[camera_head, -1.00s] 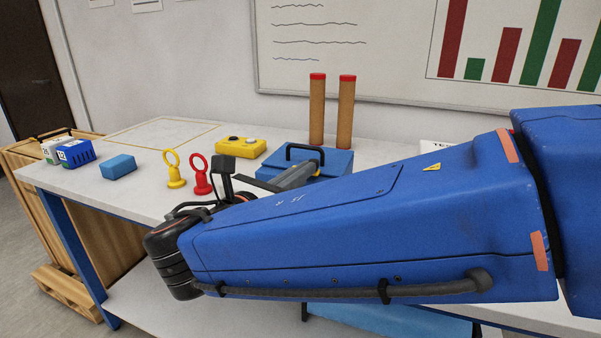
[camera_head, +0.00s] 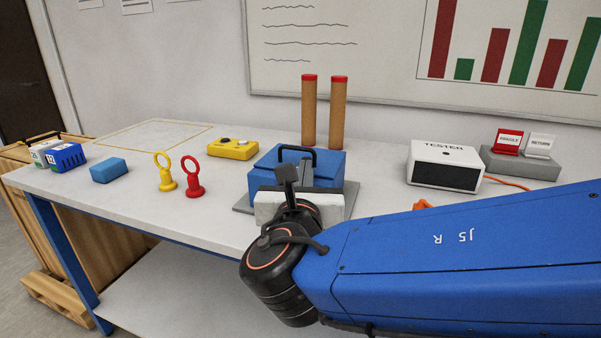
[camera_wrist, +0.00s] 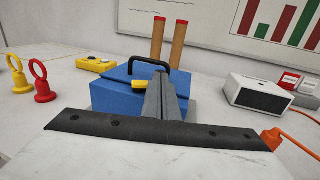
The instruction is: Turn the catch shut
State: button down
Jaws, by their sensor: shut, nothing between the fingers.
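A blue box (camera_head: 266,182) with a black handle (camera_head: 306,149) on top stands on a grey plate (camera_head: 355,198) on the table. Its lid looks down. In the wrist view the box (camera_wrist: 112,97) is straight ahead, and a yellow catch (camera_wrist: 140,84) shows at its front. My gripper (camera_wrist: 160,79) is shut and empty. It points at the box front, with its tips just right of the catch in the picture. I cannot tell whether they touch it. In the head view my wrist hides the catch and the fingertips.
Yellow (camera_head: 165,173) and red (camera_head: 193,178) ring-topped pieces, a blue block (camera_head: 109,170) and a yellow control box (camera_head: 232,147) stand left. Two brown posts (camera_head: 309,112) (camera_head: 338,114) rise behind. A white tester (camera_head: 440,165) stands right. The table's front left is clear.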

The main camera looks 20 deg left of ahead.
aim_at(314, 157)
jog(key=shift+w+d, duration=0.15)
jog(key=shift+w, duration=0.1)
jog(key=shift+w+d, duration=0.3)
jog(key=shift+w, duration=1.1)
jog(key=shift+d, duration=0.1)
